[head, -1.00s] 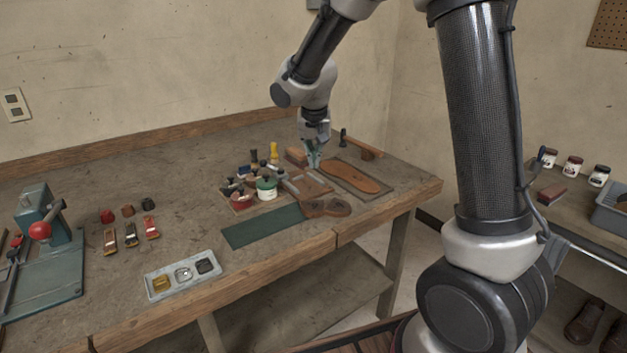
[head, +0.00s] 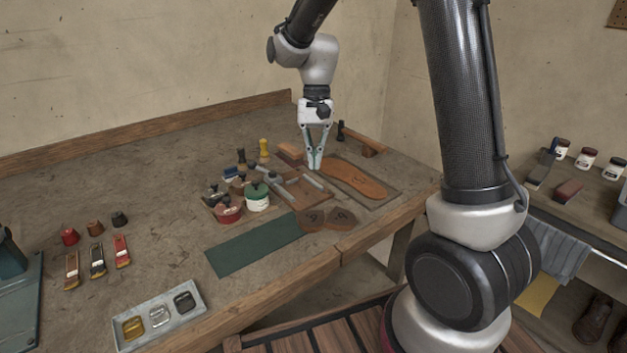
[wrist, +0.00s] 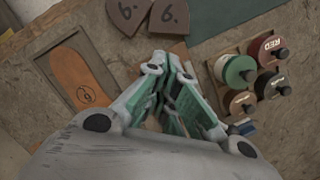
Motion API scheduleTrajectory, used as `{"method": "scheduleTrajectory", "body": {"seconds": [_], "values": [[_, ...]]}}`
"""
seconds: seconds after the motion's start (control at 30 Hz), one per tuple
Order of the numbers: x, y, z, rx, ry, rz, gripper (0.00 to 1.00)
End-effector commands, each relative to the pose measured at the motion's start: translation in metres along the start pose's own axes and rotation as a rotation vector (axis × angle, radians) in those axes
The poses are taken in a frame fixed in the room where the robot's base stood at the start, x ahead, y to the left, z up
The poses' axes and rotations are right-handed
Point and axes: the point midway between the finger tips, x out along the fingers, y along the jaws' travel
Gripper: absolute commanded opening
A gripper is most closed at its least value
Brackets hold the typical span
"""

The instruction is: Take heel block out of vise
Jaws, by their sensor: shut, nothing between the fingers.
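My gripper (head: 314,166) points down with its fingers shut and empty, above the back of the workbench. In the wrist view its fingertips (wrist: 178,122) come together in front of the spot below. A brown wooden fixture with grey metal bars, which looks like the vise (head: 319,204), lies just below and left of the gripper in the head view. I cannot make out a heel block in it. Two dark brown heel-shaped pieces with marks lie in front of it, one left (head: 310,220) and one right (head: 342,218); they also show in the wrist view (wrist: 168,16).
An orange-brown sole (head: 354,180) lies on a board to the right. Several lidded pots, a green one (head: 257,201) among them, stand to the left. A green mat (head: 250,244) and a grey tray (head: 160,318) lie nearer the front. The bench's (head: 160,190) left-centre has free room.

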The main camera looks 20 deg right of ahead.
Motion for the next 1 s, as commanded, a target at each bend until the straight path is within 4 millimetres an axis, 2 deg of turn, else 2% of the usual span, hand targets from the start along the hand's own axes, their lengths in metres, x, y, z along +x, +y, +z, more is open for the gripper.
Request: {"method": "scheduleTrajectory", "body": {"seconds": [0.5, 0.7, 1.0], "values": [[0.083, 0.000, -0.001, -0.001, 0.000, 0.002, 0.00], [0.096, 0.000, -0.001, 0.000, 0.001, 0.002, 0.00], [0.096, 0.000, -0.001, -0.001, 0.002, 0.001, 0.00]]}}
